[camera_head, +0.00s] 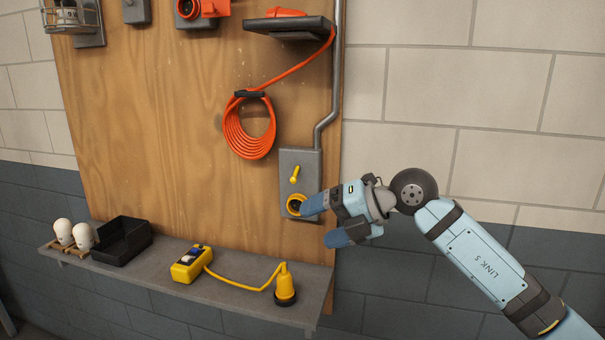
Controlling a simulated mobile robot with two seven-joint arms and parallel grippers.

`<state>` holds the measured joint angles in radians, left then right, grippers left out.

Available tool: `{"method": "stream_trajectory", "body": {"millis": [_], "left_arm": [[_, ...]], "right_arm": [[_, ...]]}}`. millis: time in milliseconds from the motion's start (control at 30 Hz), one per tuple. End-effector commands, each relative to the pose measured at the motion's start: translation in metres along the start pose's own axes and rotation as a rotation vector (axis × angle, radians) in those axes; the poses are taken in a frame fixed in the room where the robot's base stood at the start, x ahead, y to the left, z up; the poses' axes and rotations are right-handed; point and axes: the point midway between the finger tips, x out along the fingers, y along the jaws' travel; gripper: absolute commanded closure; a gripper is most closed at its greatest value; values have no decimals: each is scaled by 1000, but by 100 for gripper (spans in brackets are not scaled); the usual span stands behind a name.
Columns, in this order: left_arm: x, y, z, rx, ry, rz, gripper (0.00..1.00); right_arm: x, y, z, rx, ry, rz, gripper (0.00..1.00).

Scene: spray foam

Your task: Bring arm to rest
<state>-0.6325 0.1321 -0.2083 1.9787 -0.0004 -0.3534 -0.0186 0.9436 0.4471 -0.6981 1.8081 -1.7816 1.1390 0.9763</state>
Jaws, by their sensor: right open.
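My right arm comes in from the lower right. Its gripper (328,220) is open, with two blue fingers spread apart. The upper finger reaches to the yellow-ringed socket (296,204) on a grey wall box (300,169); I cannot tell whether it touches it. Nothing shows between the fingers. My left gripper is not in view.
A shelf (230,271) below the wooden board (170,120) holds two white bulbs (73,235), a black bin (122,241), and a yellow device (190,263) corded to a yellow plug (285,287). An orange coiled cable (236,140) hangs above. The wall at right is clear.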

Motion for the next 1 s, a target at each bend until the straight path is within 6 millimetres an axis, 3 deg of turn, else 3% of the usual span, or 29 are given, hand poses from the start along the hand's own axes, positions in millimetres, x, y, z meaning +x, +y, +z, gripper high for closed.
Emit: {"method": "stream_trajectory", "body": {"millis": [33,200,367,467,667,767,867,1000], "left_arm": [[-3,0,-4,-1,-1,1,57],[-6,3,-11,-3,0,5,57],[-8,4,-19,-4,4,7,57],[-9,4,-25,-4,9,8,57],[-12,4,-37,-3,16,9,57],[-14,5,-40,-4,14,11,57],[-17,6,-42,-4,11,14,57],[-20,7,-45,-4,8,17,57]], "right_arm": [[12,-5,-18,51,49,103,20],[30,-15,-62,243,111,460,20],[29,-38,-84,498,54,748,20],[25,-65,-93,686,-31,887,20],[18,-148,-120,1112,-282,1035,20],[16,-201,-147,1342,-431,1033,20],[14,-256,-186,1576,-580,980,20],[12,-324,-260,1889,-758,833,20]]}}
